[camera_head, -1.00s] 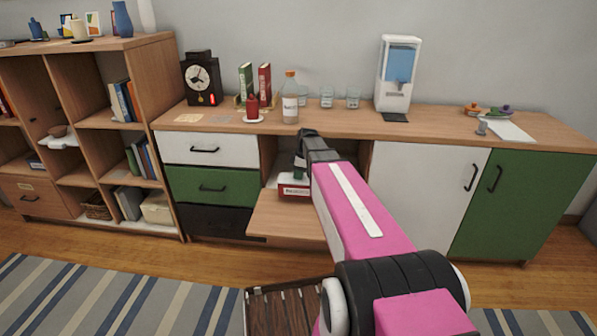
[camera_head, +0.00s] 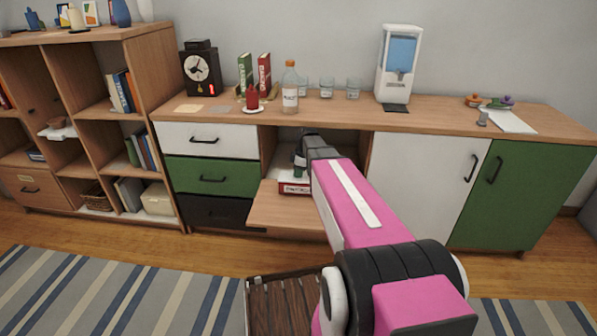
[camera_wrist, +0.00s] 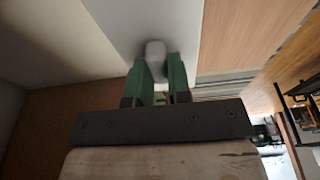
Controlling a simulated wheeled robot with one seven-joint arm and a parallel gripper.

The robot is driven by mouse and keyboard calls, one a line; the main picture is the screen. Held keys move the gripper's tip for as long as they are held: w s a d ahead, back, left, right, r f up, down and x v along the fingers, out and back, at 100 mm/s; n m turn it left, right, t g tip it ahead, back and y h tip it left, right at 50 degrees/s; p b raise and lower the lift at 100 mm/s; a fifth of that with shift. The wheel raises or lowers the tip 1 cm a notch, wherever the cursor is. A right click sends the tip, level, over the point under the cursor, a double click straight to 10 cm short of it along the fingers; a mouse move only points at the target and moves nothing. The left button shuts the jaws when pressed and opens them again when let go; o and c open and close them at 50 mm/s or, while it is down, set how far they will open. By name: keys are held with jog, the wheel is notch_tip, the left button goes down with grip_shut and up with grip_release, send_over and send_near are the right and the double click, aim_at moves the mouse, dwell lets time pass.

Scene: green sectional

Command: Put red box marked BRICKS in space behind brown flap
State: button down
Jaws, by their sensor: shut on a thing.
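The red box (camera_head: 296,188) has a pale top and a white label whose lettering is too small to read surely. It sits at the mouth of the open compartment, just behind the lowered brown flap (camera_head: 285,212). My gripper (camera_head: 299,170) reaches down to the box from above. In the wrist view, my gripper's green fingers (camera_wrist: 158,75) are shut on a pale knob (camera_wrist: 155,48) above a whitish surface that looks like the box top. My arm hides the compartment's right part. Whether the box touches the compartment floor cannot be told.
Drawers (camera_head: 209,178) stand left of the compartment and a white door (camera_head: 425,190) right of it. The countertop above holds a bottle (camera_head: 290,88), a red candle-like item (camera_head: 252,97), a clock (camera_head: 200,70) and a dispenser (camera_head: 399,65). A striped rug (camera_head: 120,290) lies in front.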

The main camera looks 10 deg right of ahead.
dwell(0.4)
jog(key=c, duration=1)
grip_release()
jog(key=w+v, duration=0.1)
jog(key=v, duration=0.9)
jog(key=s+a+f+m, duration=0.1)
jog(key=s+f+m, duration=0.3)
jog(key=s, duration=0.3)
jog(key=s+a+f+m+h, duration=0.1)
jog(key=s+f+m, duration=0.3)
jog(key=s, duration=0.4)
jog(key=s+a+f+m+h, duration=0.1)
jog(key=s+f+m, duration=0.2)
jog(key=s+m, duration=0.2)
jog(key=shift+s+a+f+m+g, duration=0.15)
jog(key=shift+s+a+f, duration=0.05)
jog(key=shift+s, duration=0.4)
jog(key=shift+s+a+f+m+g, duration=0.15)
jog(key=shift+s+a+f, duration=0.05)
jog(key=shift+s, duration=0.35)
jog(key=shift+s+f+m, duration=0.2)
jog(key=shift+s+m, duration=0.15)
jog(key=shift+m, duration=0.05)
